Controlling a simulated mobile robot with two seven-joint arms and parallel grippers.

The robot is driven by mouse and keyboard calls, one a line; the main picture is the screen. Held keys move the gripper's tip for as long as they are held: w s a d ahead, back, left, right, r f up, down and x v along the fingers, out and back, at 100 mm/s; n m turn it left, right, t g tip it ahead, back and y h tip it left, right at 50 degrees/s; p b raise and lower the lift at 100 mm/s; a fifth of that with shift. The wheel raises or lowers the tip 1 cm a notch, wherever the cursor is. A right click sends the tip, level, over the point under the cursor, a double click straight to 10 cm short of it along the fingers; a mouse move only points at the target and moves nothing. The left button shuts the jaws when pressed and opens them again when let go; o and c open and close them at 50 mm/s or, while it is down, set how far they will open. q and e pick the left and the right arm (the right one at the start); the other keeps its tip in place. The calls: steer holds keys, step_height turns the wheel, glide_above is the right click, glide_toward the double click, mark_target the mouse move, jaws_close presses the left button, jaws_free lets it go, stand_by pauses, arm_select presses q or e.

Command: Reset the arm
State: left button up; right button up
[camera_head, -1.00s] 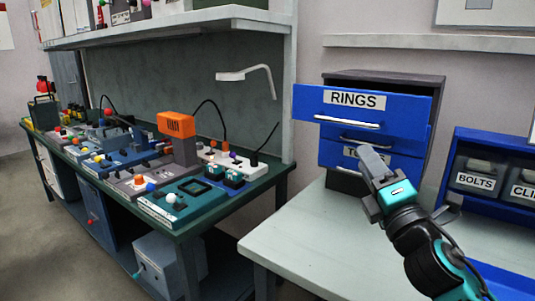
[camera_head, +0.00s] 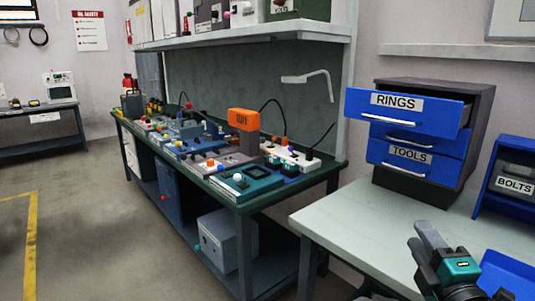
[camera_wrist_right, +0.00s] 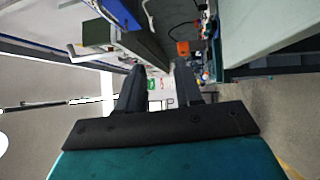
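My right gripper (camera_head: 422,238) is at the lower right of the head view, over the pale tabletop and in front of the drawer cabinet. In the right wrist view its two dark fingers (camera_wrist_right: 160,68) stand apart with nothing between them. It touches no object that I can see. My left gripper is not in the head view.
The pale table (camera_head: 345,215) carries a drawer cabinet with its RINGS drawer (camera_head: 405,108) pulled out and its TOOLS drawer (camera_head: 412,156) below. A blue rack with a BOLTS bin (camera_head: 514,186) is at right. The cluttered green workbench (camera_head: 260,201) stands left; open floor (camera_head: 100,215) lies beyond.

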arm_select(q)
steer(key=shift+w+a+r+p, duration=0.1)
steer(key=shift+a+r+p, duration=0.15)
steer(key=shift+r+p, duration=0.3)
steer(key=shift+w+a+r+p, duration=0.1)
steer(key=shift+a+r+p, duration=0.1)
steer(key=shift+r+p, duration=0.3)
arm_select(e)
steer(key=s+a+f+m+g, duration=0.3)
steer(key=s+f+m, duration=0.2)
steer(key=f, duration=0.4)
steer(key=s+a+f+m+g+y, duration=0.1)
steer(key=s+a+f+m+g, duration=0.2)
steer(key=s+f, duration=0.4)
steer(key=s+a+f+m+g, duration=0.2)
steer(key=s+a+f+m, duration=0.2)
steer(key=f, duration=0.8)
steer(key=s+m, duration=0.2)
steer(key=m, duration=0.1)
steer(key=shift+a+m+g+y, duration=0.2)
steer(key=shift+m+g+y, duration=0.1)
steer(key=shift+m+g, duration=0.1)
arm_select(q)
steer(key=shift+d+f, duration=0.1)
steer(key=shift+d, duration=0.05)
arm_select(e)
steer(key=shift+r, duration=0.1)
